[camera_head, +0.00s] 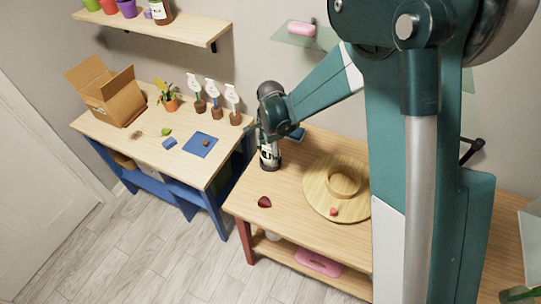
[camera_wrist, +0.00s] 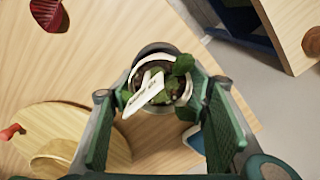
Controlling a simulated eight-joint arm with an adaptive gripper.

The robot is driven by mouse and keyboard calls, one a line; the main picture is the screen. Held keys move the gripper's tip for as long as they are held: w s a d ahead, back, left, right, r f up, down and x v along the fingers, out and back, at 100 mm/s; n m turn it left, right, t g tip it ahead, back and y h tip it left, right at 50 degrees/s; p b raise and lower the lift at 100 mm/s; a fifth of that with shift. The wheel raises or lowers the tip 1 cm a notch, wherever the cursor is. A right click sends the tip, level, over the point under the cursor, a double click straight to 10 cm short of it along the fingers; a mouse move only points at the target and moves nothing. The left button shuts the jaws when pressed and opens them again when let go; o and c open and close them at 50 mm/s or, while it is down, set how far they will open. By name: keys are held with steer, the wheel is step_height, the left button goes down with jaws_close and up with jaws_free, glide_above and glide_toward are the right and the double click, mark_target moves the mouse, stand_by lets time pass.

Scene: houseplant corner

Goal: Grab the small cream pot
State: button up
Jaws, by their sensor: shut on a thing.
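The small cream pot (camera_wrist: 182,93) holds dark soil, green leaves and a white label. It sits between the two fingers of my gripper (camera_wrist: 160,92) in the wrist view, and the gripper is shut on it. A dark round shape shows under the pot's far side. In the head view my gripper (camera_head: 266,140) is low over the left end of the right-hand table, and the pot is largely hidden there. I cannot tell whether its bottom touches the tabletop.
A round wooden board (camera_head: 318,198) with a ring-shaped piece (camera_head: 344,181) lies to the right. A dark red object (camera_head: 264,202) lies near the front edge. A blue item (camera_head: 297,134) is behind my gripper. The left table (camera_head: 150,150) stands across a gap.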

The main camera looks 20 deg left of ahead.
mark_target(270, 154)
steer(key=shift+r, duration=0.15)
step_height(270, 154, up, 10)
stand_by(0.6)
steer(key=shift+f, duration=0.2)
stand_by(0.4)
